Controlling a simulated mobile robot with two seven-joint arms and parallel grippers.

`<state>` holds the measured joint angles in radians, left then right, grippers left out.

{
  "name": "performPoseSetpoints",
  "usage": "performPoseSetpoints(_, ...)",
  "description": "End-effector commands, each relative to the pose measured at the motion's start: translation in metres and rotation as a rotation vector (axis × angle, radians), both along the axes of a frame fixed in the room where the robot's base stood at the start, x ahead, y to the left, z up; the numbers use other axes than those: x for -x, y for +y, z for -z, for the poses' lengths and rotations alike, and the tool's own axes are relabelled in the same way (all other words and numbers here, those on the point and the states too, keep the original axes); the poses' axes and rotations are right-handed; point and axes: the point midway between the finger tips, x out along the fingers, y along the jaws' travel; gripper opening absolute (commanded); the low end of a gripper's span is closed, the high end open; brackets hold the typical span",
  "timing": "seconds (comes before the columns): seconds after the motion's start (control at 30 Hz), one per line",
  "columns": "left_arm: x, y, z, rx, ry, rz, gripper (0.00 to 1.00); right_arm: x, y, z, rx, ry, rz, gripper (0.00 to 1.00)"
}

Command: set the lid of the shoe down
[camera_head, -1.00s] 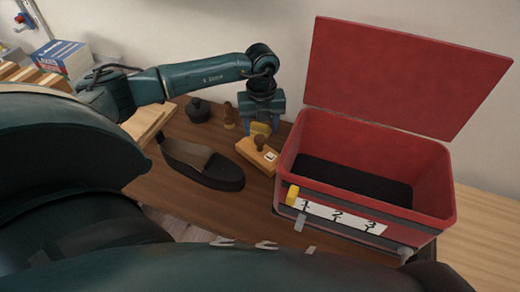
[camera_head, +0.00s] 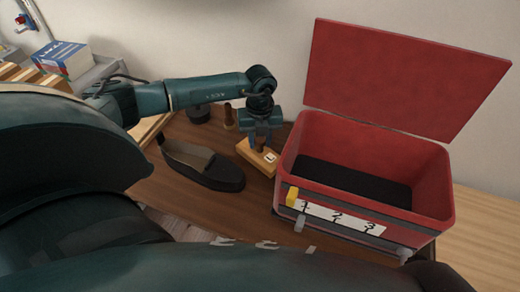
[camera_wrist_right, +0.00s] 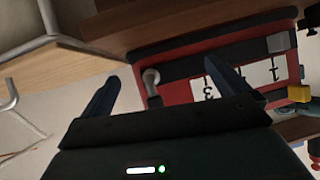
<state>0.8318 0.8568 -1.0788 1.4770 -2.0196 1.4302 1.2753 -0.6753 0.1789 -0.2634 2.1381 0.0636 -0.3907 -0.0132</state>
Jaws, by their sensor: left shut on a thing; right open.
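A dark shoe (camera_head: 226,180) with a light insole lies on the brown wooden desk, left of the red box. No separate lid shows on the shoe. My left gripper (camera_head: 264,143) is low over a light wooden block (camera_head: 246,153) with a small white label, and is shut on its knob. The gripper hides the knob, and I cannot tell whether the block rests on the desk. The block is between the shoe and the red box. My right gripper (camera_wrist_right: 162,72) is open and empty in the right wrist view.
The red box (camera_head: 294,155) stands open at the right, its lid (camera_head: 405,80) raised against the wall. Its front carries a numbered strip (camera_head: 340,218) and a yellow piece (camera_head: 291,197). Behind the shoe stand a dark pot (camera_head: 198,113) and a brown peg (camera_head: 228,117).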

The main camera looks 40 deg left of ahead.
Motion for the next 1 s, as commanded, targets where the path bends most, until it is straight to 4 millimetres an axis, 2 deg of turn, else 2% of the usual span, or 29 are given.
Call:
performPoseSetpoints(0.03, 0.000, 0.000, 0.000, 0.000, 0.000, 0.000, 0.20, 0.000, 0.000, 0.000, 0.001, 0.000, 0.000, 1.00)
performPoseSetpoints(0.3, 0.000, 0.000, 0.000, -0.001, -0.001, 0.000, 0.00, 0.000, 0.000, 0.000, 0.002, -0.001, -0.002, 1.00)
performPoseSetpoints(0.77, 0.002, -0.001, -0.006, 0.001, -0.004, 0.001, 0.00, 0.000, 0.000, 0.002, 0.000, -0.001, -0.001, 1.00)
performPoseSetpoints(0.87, 0.003, 0.000, -0.016, 0.000, -0.005, -0.001, 0.00, 0.000, 0.000, 0.002, -0.005, -0.001, -0.001, 1.00)
performPoseSetpoints(1.0, 0.002, -0.001, -0.041, 0.001, -0.006, 0.001, 0.00, -0.001, 0.000, 0.003, -0.007, -0.002, 0.000, 1.00)
